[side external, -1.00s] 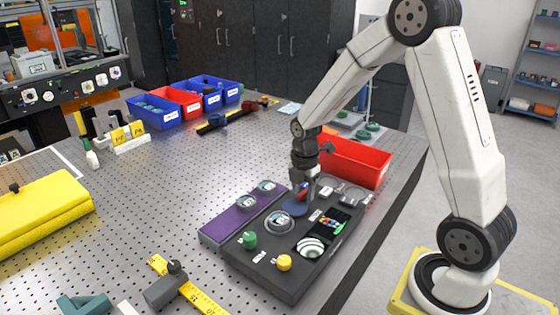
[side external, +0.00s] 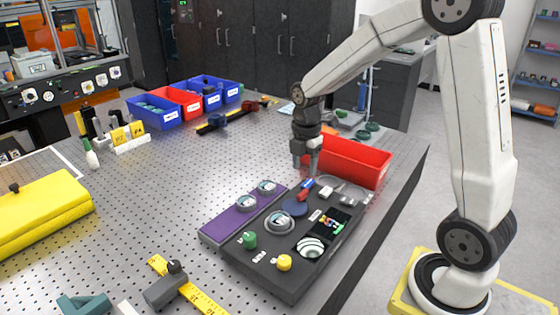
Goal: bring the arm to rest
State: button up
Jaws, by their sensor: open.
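My gripper (side external: 304,168) is open and empty, pointing down above the table at the back end of the flatness interferometer panel (side external: 265,272). It hangs just left of the red bin (side external: 352,163) and in front of part of it. The dark panel carries a green knob (side external: 249,240), a yellow knob (side external: 284,262), a small screen (side external: 331,222) and a round fringe-pattern disc (side external: 311,247). A blue round pad (side external: 294,207) on the panel is bare. A small red and blue item (side external: 305,187) lies behind it, below my gripper.
A purple strip (side external: 226,224) with round glass pieces (side external: 246,203) lies along the panel's left side. Blue and red bins (side external: 153,112) stand at the back. A yellow case (side external: 45,207) is at left, a yellow ruler (side external: 203,301) at front. The table's middle is clear.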

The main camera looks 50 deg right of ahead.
jog(key=shift+a, duration=0.1)
jog(key=s+a+f+m, duration=0.1)
jog(key=s+a+m, duration=0.1)
jog(key=m, duration=0.3)
jog(key=s+a+f+m+t, duration=0.1)
jog(key=s+a+m, duration=0.2)
jog(key=a+m, duration=0.1)
jog(key=s+a+f+m+t, duration=0.1)
jog(key=s+a+f+m, duration=0.1)
jog(key=m, duration=0.4)
jog(key=shift+s+a, duration=0.4)
jog(key=shift+a, duration=0.45)
jog(key=shift+s+a+f+m+t, duration=0.15)
jog(key=shift+s+a+m, duration=0.2)
jog(key=shift+m, duration=0.3)
jog(key=shift+s+a+f+m+t, duration=0.2)
jog(key=shift+s+m, duration=0.25)
jog(key=shift+m, duration=0.2)
